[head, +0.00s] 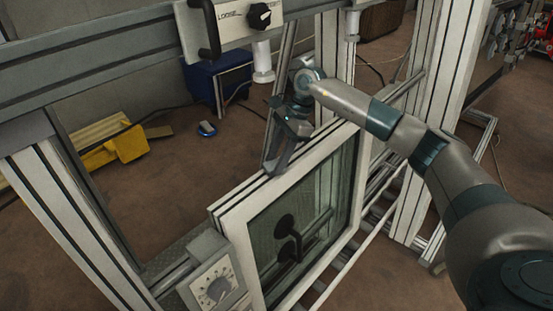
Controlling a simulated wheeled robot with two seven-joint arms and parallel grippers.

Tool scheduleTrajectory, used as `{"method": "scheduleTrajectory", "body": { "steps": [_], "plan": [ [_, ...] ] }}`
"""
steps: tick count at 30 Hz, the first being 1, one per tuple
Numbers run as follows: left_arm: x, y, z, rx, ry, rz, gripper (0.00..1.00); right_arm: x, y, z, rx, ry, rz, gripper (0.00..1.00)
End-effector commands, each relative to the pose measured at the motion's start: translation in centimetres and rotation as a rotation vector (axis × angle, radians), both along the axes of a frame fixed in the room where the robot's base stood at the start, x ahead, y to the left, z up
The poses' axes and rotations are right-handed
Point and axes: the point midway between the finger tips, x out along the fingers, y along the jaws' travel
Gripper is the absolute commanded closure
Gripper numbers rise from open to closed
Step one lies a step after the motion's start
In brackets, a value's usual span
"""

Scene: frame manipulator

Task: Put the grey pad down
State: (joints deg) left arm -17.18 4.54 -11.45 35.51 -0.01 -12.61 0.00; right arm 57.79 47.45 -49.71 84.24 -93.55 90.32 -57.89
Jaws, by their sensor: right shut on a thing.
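My right gripper (274,162) reaches in from the right, over the top edge of the white-framed window panel (232,212), with its fingers pointing down. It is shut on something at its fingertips. The held thing is dark grey and small, and I cannot make out its outline apart from the fingers; it may be the grey pad. The fingertips appear close to the panel's top rail, and I cannot tell whether they touch it. No other grey pad shows clearly. My left gripper is not in view.
A knob box (216,284) sits at the panel's lower left, and a black handle (290,238) is on the glass. A switch box (235,22) hangs on the upper beam (110,62).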

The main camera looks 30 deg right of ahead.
Motion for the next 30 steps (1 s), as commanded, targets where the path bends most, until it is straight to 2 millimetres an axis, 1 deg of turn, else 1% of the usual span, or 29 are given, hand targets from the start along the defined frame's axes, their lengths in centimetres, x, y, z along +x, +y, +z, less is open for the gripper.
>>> {"method": "scheduleTrajectory", "body": {
  "steps": [3, 4, 5, 6, 17, 25, 27, 30],
  "plan": [
    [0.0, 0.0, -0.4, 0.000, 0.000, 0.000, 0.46, 0.0, 0.0, -0.3, 0.000, 0.000, 0.000, 0.87],
    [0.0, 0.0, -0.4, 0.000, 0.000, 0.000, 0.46, 0.0, 0.0, -0.3, 0.000, 0.000, 0.000, 0.62],
    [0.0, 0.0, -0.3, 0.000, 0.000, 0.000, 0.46, 0.0, 0.0, -0.2, 0.000, 0.000, 0.000, 0.55],
    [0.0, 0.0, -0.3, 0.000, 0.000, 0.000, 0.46, 0.0, 0.0, -0.2, 0.000, 0.000, 0.000, 0.46],
    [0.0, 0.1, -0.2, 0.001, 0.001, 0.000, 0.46, 0.0, 0.0, -0.1, 0.000, 0.000, 0.000, 0.46],
    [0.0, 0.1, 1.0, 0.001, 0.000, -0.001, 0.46, 0.0, 0.0, 0.9, 0.000, 0.000, 0.000, 0.46],
    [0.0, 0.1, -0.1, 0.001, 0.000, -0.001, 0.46, 0.1, -0.4, 1.0, 0.000, -0.003, -0.001, 0.46],
    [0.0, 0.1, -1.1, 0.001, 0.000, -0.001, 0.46, 0.1, -1.0, 2.3, 0.000, -0.005, -0.002, 0.46]
  ]
}}
